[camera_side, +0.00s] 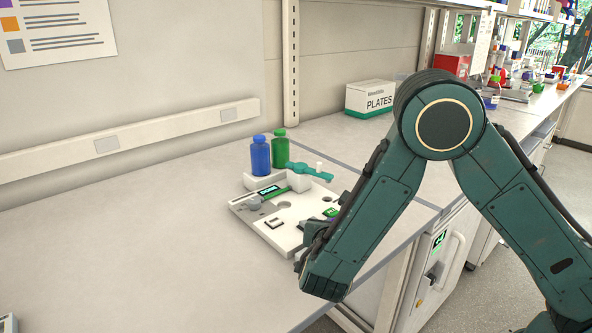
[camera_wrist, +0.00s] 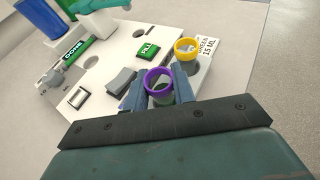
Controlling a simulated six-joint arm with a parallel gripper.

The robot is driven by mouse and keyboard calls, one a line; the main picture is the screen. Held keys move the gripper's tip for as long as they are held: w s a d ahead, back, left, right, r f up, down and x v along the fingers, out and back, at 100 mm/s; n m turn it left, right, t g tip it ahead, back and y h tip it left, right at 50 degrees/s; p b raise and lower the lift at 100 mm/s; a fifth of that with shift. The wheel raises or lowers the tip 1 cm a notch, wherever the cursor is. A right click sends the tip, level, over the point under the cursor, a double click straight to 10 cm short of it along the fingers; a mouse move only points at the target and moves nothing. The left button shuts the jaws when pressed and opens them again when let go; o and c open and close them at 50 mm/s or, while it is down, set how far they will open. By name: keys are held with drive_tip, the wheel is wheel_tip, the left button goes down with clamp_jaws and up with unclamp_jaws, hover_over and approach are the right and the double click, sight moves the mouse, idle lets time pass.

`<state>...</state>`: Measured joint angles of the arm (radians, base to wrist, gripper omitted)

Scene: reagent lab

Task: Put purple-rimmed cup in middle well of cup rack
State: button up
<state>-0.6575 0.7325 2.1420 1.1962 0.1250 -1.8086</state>
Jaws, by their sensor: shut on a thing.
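The purple-rimmed cup (camera_wrist: 158,82) is upright between the two blue fingers of my gripper (camera_wrist: 160,86) in the wrist view, and the fingers are shut on it. Its inside looks grey-green. A yellow-rimmed cup (camera_wrist: 187,46) stands just beyond it, to the upper right. A pale grey block (camera_wrist: 201,76) beside my right finger seems to be part of the cup rack; my gripper and the cups cover much of it, and I cannot make out its middle well. In the side view my own arm hides the cups and fingertips.
The white work board (camera_side: 285,236) carries a green START-type button (camera_wrist: 148,50), a grey wedge (camera_wrist: 121,80) and a small switch (camera_side: 274,223). A blue bottle (camera_side: 260,157) and green bottle (camera_side: 281,150) stand behind it. The bench left of the board is clear.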

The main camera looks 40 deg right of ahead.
drive_tip(key=shift+s+d+f, duration=0.1)
drive_tip(key=shift+s+f, duration=0.1)
drive_tip(key=shift+f, duration=0.6)
idle(0.8)
drive_tip(key=o, duration=1.4)
drive_tip(key=shift+c, duration=0.2)
drive_tip(key=shift+r, duration=0.15)
drive_tip(key=shift+w+r, duration=0.2)
drive_tip(key=shift+r, duration=3.3)
